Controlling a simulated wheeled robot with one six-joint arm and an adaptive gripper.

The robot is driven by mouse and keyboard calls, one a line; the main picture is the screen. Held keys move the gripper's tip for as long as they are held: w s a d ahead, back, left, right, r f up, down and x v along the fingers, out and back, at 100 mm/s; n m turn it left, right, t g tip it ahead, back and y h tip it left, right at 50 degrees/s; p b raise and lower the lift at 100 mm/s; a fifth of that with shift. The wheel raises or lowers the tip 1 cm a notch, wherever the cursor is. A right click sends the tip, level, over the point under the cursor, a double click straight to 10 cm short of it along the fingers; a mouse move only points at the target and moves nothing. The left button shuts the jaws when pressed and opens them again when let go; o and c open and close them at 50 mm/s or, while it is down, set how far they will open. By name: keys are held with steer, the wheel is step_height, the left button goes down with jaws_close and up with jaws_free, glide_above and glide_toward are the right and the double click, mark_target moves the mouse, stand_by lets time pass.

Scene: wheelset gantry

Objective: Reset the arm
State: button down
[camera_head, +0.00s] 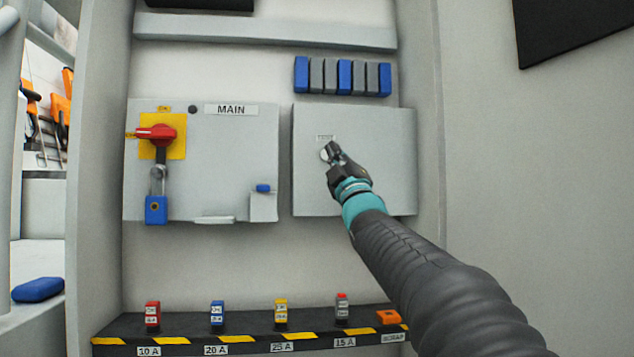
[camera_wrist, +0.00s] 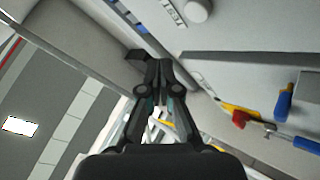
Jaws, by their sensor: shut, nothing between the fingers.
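My gripper (camera_head: 333,149) is at the right grey box in the head view, in front of a round light knob or button (camera_head: 325,155) under a small label. My gripper (camera_wrist: 152,68) also shows in the wrist view, its fingers closed together with nothing between them. There the round button (camera_wrist: 198,10) with a label reading TEST lies up and to the right, apart from the fingertips. My arm reaches in from the lower right of the head view and hides part of the grey box (camera_head: 391,160).
The MAIN panel (camera_head: 226,160) on the left has a red rotary handle (camera_head: 156,133) and a blue padlock (camera_head: 156,210). Several coloured fuses stand on a striped shelf (camera_head: 185,340) below, with an orange piece (camera_head: 388,317) at its right. Blue and grey modules (camera_head: 344,77) sit above.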

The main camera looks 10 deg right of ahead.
steer(key=w+d+f+m+g+h, duration=0.2)
steer(key=w+f+m+g+h, duration=0.15)
steer(key=f, duration=0.45)
steer(key=w+d+f+m+g+h, duration=0.2)
steer(key=w+f+m+g+h, duration=0.15)
steer(key=f, duration=0.45)
steer(key=s+f+m+g, duration=0.2)
steer(key=s+f, duration=0.1)
steer(key=f, duration=0.4)
steer(key=s+f+m+g, duration=0.2)
steer(key=s+f+g, duration=0.15)
steer(key=f, duration=0.45)
steer(key=s+a+f+m+g+p, duration=0.15)
steer(key=s+f+g, duration=0.25)
steer(key=s+f, duration=0.55)
steer(key=s+f+m+g+p, duration=0.25)
steer(key=s+f, duration=0.35)
steer(key=s, duration=0.7)
steer(key=s+a+f+g+p, duration=0.1)
steer(key=s, duration=0.7)
steer(key=s+a+f+y+p, duration=0.1)
steer(key=s, duration=0.7)
steer(key=shift+s+a+g+p, duration=0.2)
steer(key=shift+g+p, duration=0.15)
steer(key=shift+g, duration=0.05)
